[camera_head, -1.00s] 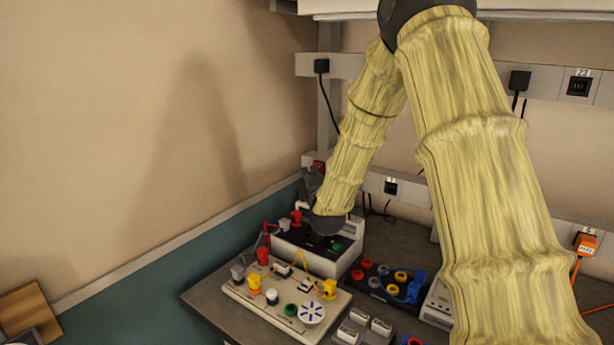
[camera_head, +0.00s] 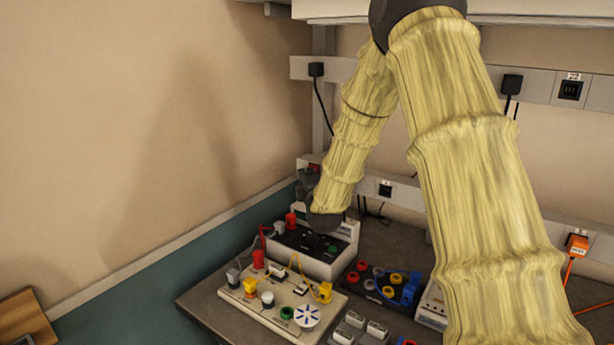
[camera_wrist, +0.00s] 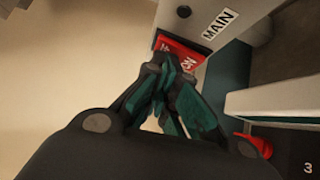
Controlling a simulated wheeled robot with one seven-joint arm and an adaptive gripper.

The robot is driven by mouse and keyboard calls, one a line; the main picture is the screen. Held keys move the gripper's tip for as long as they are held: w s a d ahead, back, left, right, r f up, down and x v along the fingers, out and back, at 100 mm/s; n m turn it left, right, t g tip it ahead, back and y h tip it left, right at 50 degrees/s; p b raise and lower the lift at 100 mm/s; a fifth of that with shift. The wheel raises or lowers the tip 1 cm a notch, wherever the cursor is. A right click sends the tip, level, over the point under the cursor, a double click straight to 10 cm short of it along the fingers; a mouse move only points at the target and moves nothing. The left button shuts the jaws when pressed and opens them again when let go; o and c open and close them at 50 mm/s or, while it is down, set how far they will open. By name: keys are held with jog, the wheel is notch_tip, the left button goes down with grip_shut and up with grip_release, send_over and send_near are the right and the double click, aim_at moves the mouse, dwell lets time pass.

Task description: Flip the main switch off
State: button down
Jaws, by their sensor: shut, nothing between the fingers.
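The main switch (camera_wrist: 181,52) is a red rocker with white lettering, beside a white plate labelled MAIN (camera_wrist: 219,24) in the wrist view. My gripper (camera_wrist: 164,70) has its dark green-padded fingers together, with nothing between them. The fingertips are right at the near edge of the red switch and cover part of it. I cannot tell whether they touch it. In the head view, my gripper (camera_head: 307,184) is at the wall corner, mostly hidden by my arm, and only a bit of the red switch (camera_head: 314,167) shows above it.
A white power supply (camera_head: 325,268) stands below my gripper on the grey bench. A circuit board (camera_head: 262,313) with coloured knobs and wires lies in front of it. A black terminal block (camera_head: 370,283) is to the right. The side wall is close on the left.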

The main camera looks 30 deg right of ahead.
jog(key=shift+a, duration=0.15)
jog(key=s+a+r+b, duration=0.1)
jog(key=s+a+b, duration=0.2)
jog(key=s+a, duration=0.4)
jog(key=s, duration=0.3)
jog(key=shift+s+a+r, duration=0.15)
jog(key=shift+s+r, duration=0.1)
jog(key=shift+s, duration=0.15)
